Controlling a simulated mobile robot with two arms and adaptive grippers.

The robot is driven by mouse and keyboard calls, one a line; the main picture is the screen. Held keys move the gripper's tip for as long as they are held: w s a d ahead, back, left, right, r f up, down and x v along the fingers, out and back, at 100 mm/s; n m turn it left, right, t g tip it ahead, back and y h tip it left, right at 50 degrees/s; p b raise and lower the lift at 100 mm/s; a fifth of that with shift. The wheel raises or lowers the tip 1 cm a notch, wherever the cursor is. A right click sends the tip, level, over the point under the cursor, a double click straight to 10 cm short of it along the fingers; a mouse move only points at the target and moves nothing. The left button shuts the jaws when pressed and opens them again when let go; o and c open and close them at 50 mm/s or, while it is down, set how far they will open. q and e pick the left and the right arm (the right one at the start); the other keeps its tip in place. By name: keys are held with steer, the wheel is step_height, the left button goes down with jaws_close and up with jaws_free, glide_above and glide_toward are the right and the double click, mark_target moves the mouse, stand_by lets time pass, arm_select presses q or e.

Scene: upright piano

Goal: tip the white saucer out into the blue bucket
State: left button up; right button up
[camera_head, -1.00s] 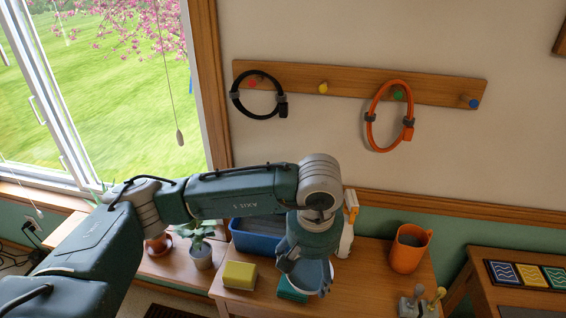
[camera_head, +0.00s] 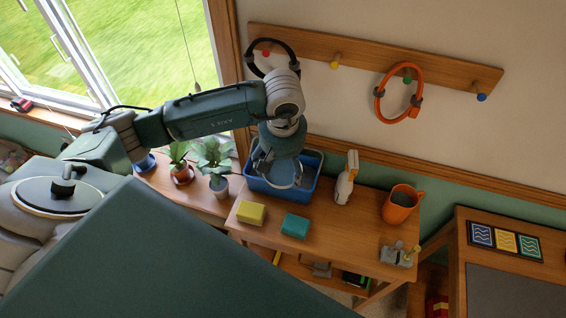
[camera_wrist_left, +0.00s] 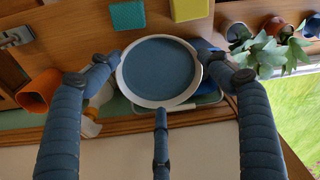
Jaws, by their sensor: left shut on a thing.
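The white saucer (camera_wrist_left: 160,70) shows in the left wrist view as a round white rim around a flat blue-grey middle. My left gripper (camera_head: 277,166) is shut on it, with fingers around its rim. In the head view the saucer (camera_head: 284,179) hangs beneath the gripper, over the blue bucket (camera_head: 313,180), and looks tilted. The bucket is a rectangular tub at the back of the wooden table. Gripper and saucer hide most of its inside, so I cannot see what is in it. My right gripper is not in view.
A yellow block (camera_head: 251,212) and a teal block (camera_head: 295,225) lie in front of the bucket. Potted plants (camera_head: 214,160) stand left. A peg rail (camera_head: 350,62) is on the wall.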

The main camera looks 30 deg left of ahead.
mark_target(282, 165)
arm_select(q)
steer(key=shift+w+a+f+b, duration=0.25)
steer(key=shift+w+f+b, duration=0.15)
steer(key=shift+f, duration=0.25)
steer(key=shift+w+a+f+b, duration=0.3)
steer(key=shift+w+f, duration=0.15)
steer(key=shift+f, duration=0.25)
steer(key=shift+w+a+f+b, duration=0.2)
steer(key=shift+w+f+b, duration=0.2)
steer(key=shift+f, duration=0.25)
steer(key=shift+w+a+f+b, duration=0.3)
steer(key=shift+w+f+b, duration=0.25)
steer(key=shift+b, duration=0.15)
steer(key=shift+w+a+f+b, duration=0.25)
steer(key=shift+w+f+b, duration=0.25)
steer(key=shift+b, duration=0.15)
steer(key=shift+w+a+r+g, duration=0.1)
steer(key=shift+a+r+g, duration=0.05)
steer(key=shift+r+g, duration=0.2)
steer(key=shift+g+h, duration=0.35)
steer(key=shift+h, duration=0.05)
steer(key=shift+r, duration=0.1)
steer(key=shift+w+r+g+h+b, duration=0.15)
steer(key=shift+r+g+h+b, duration=0.15)
steer(key=shift+g+b, duration=0.3)
